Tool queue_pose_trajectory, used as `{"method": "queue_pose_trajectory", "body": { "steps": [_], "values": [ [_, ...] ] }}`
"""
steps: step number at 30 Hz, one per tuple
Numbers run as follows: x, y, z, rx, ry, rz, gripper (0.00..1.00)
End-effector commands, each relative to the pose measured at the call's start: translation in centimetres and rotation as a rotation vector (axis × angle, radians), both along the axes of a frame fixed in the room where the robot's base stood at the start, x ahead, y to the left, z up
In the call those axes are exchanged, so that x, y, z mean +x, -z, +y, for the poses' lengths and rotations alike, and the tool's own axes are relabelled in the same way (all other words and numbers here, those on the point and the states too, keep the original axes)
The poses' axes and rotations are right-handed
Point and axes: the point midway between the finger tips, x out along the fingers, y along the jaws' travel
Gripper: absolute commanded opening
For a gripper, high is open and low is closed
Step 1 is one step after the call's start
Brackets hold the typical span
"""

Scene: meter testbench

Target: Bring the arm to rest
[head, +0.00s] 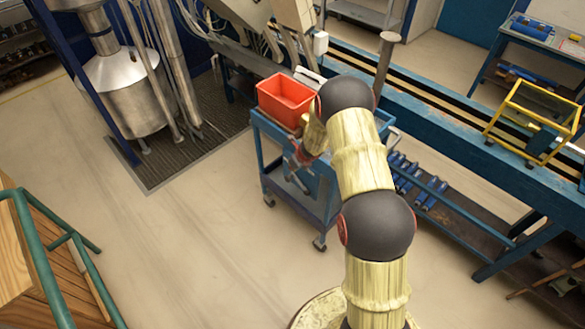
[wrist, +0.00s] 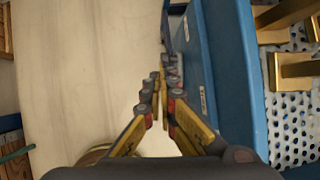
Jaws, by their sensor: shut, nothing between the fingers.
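My gripper (wrist: 160,92) shows in the wrist view with its yellow and dark fingers close together and nothing between them. It points down past the edge of the blue cart (wrist: 228,80), over the pale floor. In the head view my gold and black arm reaches up from the bottom to the blue cart (head: 262,121). The end of my arm is bent down at the cart's front side, and the fingertips (head: 293,172) are small there.
A red bin (head: 285,98) stands on the cart. Gold blocks (wrist: 292,70) lie on a perforated surface at the right of the wrist view. A blue bench (head: 450,135) runs behind my arm. A green-railed crate (head: 40,265) stands at left. The floor (head: 200,240) between is clear.

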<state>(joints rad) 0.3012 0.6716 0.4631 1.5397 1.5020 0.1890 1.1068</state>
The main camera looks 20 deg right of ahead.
Motion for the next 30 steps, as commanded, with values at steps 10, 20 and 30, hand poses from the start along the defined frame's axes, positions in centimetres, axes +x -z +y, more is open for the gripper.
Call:
{"method": "queue_pose_trajectory", "body": {
  "steps": [10, 20, 30],
  "values": [
    [0.0, 0.0, 0.0, -0.005, -0.01, -0.001, 0.0],
    [-4.0, 1.3, 4.8, -0.068, -0.506, 0.015, 0.0],
    [-11.6, -6.6, 10.8, -0.182, -1.232, -0.049, 0.0]
  ]
}}
